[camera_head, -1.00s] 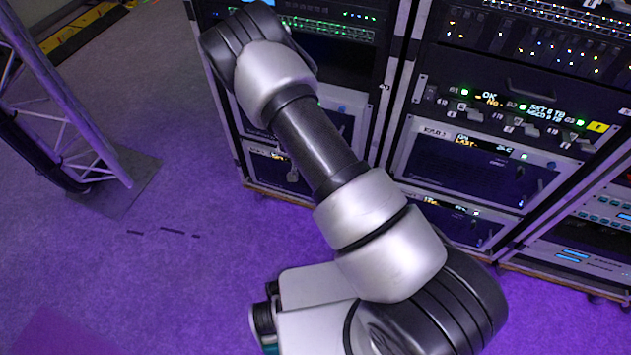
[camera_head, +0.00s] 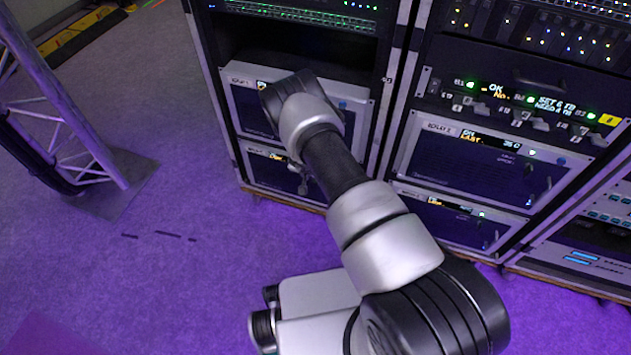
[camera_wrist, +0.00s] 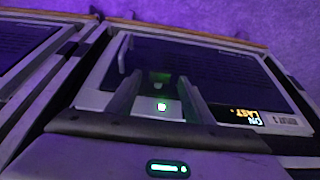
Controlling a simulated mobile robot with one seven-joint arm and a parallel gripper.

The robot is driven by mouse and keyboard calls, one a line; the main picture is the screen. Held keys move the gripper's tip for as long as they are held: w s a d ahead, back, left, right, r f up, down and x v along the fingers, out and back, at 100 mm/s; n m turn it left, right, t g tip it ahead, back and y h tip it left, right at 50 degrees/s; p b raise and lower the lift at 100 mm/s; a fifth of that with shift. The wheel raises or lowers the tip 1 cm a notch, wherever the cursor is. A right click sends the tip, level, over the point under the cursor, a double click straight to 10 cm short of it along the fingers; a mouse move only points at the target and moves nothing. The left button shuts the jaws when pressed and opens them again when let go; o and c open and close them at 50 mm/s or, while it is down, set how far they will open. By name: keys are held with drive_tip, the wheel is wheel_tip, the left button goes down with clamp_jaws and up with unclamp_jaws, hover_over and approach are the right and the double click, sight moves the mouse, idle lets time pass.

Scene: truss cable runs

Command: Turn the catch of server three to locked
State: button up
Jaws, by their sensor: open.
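In the wrist view, a dark server panel (camera_wrist: 215,70) with a light frame shows upside down, its display (camera_wrist: 245,116) reading ON and LAST. My gripper (camera_wrist: 160,76) is open, its two fingers pointing at this panel. A small dark block, possibly the catch, shows between the fingers; its position cannot be told. A pale upright bar (camera_wrist: 124,53) stands left of the fingers. Labels are too blurred to tell which is server three.
The right rack holds two similar servers, upper (camera_head: 470,165) and lower (camera_head: 450,222). A truss tower (camera_head: 75,110) stands at the left. The purple floor (camera_head: 190,280) before the racks is clear.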

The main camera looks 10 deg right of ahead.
drive_tip(key=shift+w+f, duration=0.1)
drive_tip(key=shift+f, duration=0.15)
drive_tip(key=c, duration=1)
drive_tip(key=shift+c, duration=0.2)
